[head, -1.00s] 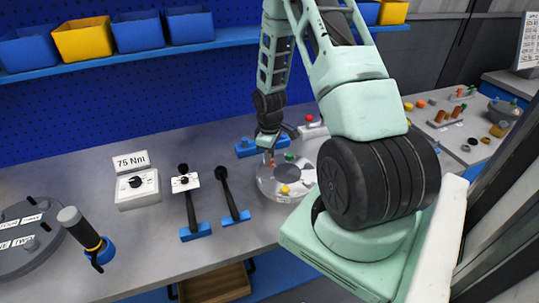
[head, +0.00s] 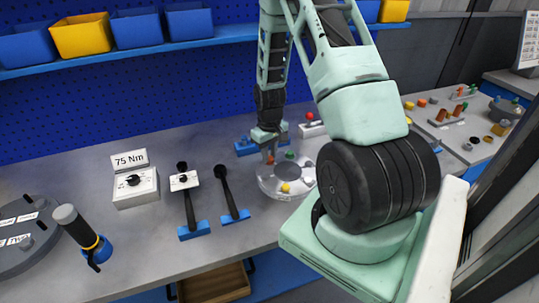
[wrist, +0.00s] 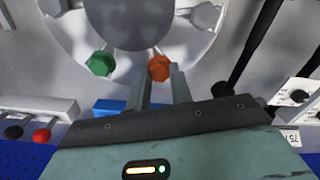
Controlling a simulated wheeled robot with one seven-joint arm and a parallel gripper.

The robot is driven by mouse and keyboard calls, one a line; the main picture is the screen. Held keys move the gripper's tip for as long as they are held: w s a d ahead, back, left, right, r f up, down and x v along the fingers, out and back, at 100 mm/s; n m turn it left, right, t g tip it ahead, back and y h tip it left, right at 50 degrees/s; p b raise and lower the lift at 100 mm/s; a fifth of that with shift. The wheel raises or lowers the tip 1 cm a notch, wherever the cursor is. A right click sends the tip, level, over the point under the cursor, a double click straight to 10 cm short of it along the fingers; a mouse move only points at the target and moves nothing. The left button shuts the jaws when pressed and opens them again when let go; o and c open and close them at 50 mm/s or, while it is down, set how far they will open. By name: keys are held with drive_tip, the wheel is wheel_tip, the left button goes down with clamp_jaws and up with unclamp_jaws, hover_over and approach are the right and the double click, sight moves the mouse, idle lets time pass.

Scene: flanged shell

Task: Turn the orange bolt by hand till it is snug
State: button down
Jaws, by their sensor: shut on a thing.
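The orange bolt (wrist: 159,67) stands in the rim of the round grey flanged shell (wrist: 65,45), seen close in the wrist view. In the head view the orange bolt (head: 270,160) is small, just under my gripper (head: 269,152). My gripper (wrist: 159,76) is shut on the orange bolt, with a finger on either side of its head. A green bolt (wrist: 101,63) sits in the same rim, left of the orange one in the wrist view. A yellow bolt (head: 285,187) sits at the shell's near side. The bolt's shank and seat are hidden.
A blue block (head: 246,147) is behind the shell. Bench between tools and shell is narrow.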

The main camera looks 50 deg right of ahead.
drive_tip(key=m+b, duration=0.1)
drive_tip(key=m, duration=0.4)
drive_tip(key=shift+w, duration=0.1)
drive_tip(key=shift+r+m+b, duration=0.15)
drive_tip(key=shift+m+b, duration=0.2)
drive_tip(key=shift+m, duration=1.95)
drive_tip(key=c, duration=1.2)
unclamp_jaws()
drive_tip(key=shift+c, duration=0.2)
wheel_tip(320, 180, up, 17)
drive_tip(key=b, duration=0.2)
drive_tip(key=shift+r, duration=0.15)
